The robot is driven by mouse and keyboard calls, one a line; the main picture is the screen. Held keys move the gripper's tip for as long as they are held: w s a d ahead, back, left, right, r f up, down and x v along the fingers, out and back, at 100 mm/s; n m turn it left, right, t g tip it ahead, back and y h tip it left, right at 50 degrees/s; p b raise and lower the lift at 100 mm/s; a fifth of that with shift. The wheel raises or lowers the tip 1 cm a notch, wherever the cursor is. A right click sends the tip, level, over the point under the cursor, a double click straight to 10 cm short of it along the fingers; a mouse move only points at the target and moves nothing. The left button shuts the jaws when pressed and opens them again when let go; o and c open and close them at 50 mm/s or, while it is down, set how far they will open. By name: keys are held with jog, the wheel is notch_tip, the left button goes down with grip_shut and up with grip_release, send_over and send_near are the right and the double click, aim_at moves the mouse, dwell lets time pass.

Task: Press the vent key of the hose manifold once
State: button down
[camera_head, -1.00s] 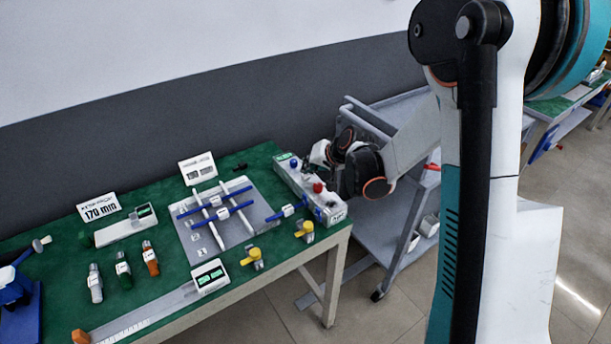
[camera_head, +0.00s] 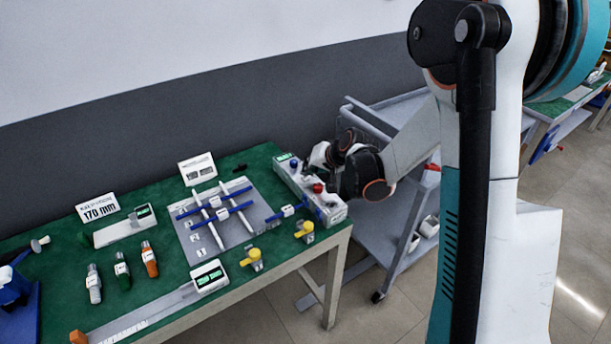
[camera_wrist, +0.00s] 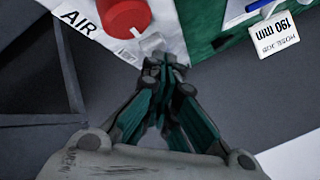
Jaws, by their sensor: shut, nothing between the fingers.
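The hose manifold is a long white block (camera_head: 290,178) at the right end of the green table, with a blue knob (camera_head: 293,164) and a red knob (camera_head: 317,188) on top. In the wrist view its white top (camera_wrist: 95,12) shows the letters AIR, the red knob (camera_wrist: 124,14) and a small grey key-like part (camera_wrist: 151,43), which I cannot identify for certain. My gripper (camera_wrist: 166,66) is shut and empty, its fingertips right by that grey part. I cannot tell whether they touch it. In the head view my wrist hides the fingertips.
A grey plate with blue and white hose bars (camera_head: 250,231) lies left of the manifold. Yellow-handled valves (camera_head: 305,230) stand near the table's front edge. A 190 mm card (camera_wrist: 274,36) shows in the wrist view. A grey cart (camera_head: 400,235) stands right of the table.

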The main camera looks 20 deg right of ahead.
jog(key=shift+r+p, duration=0.5)
jog(key=shift+r, duration=0.35)
jog(key=shift+r, duration=0.1)
jog(key=shift+r+p, duration=1.65)
jog(key=shift+r, duration=0.8)
jog(key=s+a+r+n+h, duration=0.2)
jog(key=s+r, duration=1)
jog(key=s, duration=0.4)
jog(key=s+d+n+g+h, duration=0.1)
jog(key=s+n, duration=0.1)
jog(key=s, duration=1.6)
jog(key=shift+r+h, duration=0.15)
jog(key=shift+h, duration=0.25)
